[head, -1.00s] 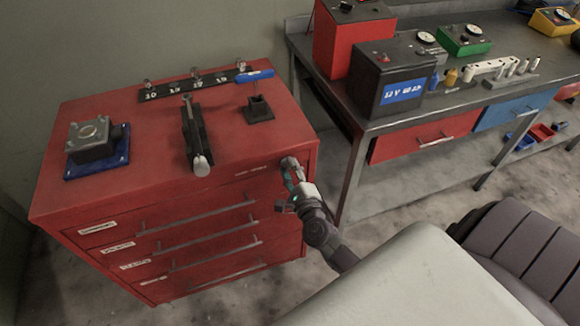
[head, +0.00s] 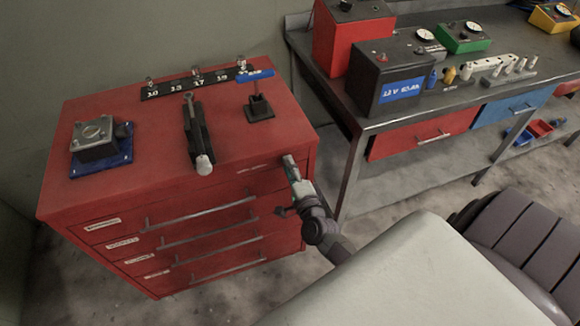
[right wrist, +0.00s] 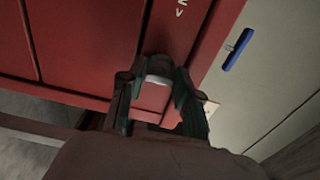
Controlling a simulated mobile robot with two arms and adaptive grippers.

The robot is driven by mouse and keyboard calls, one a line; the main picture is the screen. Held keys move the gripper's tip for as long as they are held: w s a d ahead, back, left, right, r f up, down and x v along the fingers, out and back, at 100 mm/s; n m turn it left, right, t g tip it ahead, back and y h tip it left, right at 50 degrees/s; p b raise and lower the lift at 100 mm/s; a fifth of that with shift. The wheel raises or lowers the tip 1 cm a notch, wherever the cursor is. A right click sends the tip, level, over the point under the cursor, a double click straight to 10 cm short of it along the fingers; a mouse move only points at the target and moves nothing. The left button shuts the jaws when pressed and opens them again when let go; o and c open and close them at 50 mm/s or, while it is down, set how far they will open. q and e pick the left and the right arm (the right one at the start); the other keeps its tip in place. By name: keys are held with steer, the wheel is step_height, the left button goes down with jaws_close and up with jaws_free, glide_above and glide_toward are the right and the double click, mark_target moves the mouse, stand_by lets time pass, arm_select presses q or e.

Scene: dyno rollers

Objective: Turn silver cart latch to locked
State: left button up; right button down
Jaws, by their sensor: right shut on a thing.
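The silver latch (head: 288,160) sits at the upper right front corner of the red tool cart (head: 95,200). My right gripper (head: 292,172) reaches it from the front and is shut on it. In the right wrist view, the fingers of my right gripper (right wrist: 156,88) stand on both sides of the pale end of the latch (right wrist: 157,79), against the red cart front (right wrist: 80,45). The fingers hide much of the latch, so I cannot tell its exact angle. My left gripper is not in view.
On the cart top are a black wrench-like tool (head: 195,130), a socket rail (head: 190,83), a blue-handled stand (head: 259,105) and a square block on a blue base (head: 98,142). A workbench (head: 420,115) with batteries stands at the right, across a narrow gap.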

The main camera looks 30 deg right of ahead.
steer(key=shift+f, duration=0.1)
steer(key=c, duration=0.8)
jaws_free()
steer(key=v, duration=1.2)
steer(key=s+a+f+n+g+y, duration=0.2)
steer(key=s+f+n, duration=0.15)
steer(key=f, duration=0.55)
steer(key=s+a+f+n+g+y, duration=0.1)
steer(key=s+a+f+n+g, duration=0.15)
steer(key=f+n, duration=0.4)
steer(key=s+a+f+n+g+y, duration=0.2)
steer(key=s+f+g, duration=0.1)
steer(key=f, duration=0.7)
steer(key=s+f+n+g, duration=0.4)
steer(key=s+f, duration=0.3)
steer(key=s, duration=0.4)
steer(key=s+f+n+g, duration=0.5)
steer(key=s+f+n, duration=0.2)
steer(key=s, duration=0.5)
steer(key=shift+s+d+f+h, duration=0.3)
steer(key=shift+s+d+f, duration=0.05)
steer(key=shift+f, duration=0.15)
